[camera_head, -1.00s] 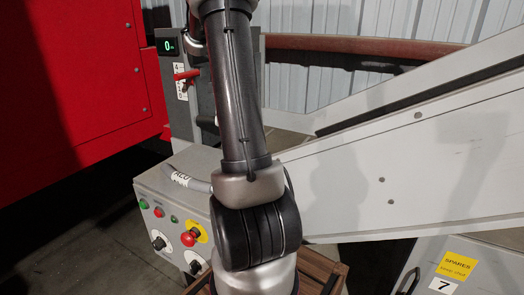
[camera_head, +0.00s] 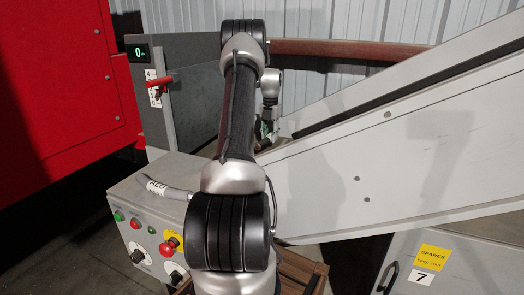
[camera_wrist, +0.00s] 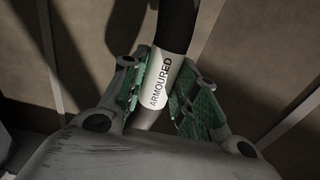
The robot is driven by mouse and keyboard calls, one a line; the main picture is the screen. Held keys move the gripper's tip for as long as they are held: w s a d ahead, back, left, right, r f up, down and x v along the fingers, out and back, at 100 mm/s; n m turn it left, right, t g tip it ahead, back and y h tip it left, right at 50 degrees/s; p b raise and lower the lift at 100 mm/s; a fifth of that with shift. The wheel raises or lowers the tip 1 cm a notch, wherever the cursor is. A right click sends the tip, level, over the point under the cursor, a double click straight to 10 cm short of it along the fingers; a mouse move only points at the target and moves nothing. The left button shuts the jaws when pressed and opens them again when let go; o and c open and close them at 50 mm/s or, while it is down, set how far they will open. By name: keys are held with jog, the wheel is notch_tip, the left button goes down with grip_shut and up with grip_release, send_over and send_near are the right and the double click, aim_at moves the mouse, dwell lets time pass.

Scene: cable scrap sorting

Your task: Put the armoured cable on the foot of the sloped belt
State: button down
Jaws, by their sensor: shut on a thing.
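The armoured cable (camera_wrist: 157,75) is in the wrist view, black at the far end, with a white "ARMOURED" label and a grey part nearer me. My gripper (camera_wrist: 162,90), with green pads, is shut on it at the label. In the head view my gripper (camera_head: 266,130) is small and partly hidden behind my arm, at the lower left end of the sloped belt (camera_head: 420,170). A brown surface (camera_wrist: 255,75) with pale strips lies beyond the cable in the wrist view. I cannot tell whether the cable touches it.
A grey control box (camera_head: 160,215) with buttons and a cable piece marked "ALU" (camera_head: 167,190) stands at the left. A post with a red lever (camera_head: 153,83) and a red machine (camera_head: 60,80) stand behind. A spares cabinet (camera_head: 430,265) is at the lower right.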

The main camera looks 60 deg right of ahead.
jog(key=shift+f, duration=2.9)
jog(key=shift+f, duration=0.15)
jog(key=c, duration=1.1)
grip_release()
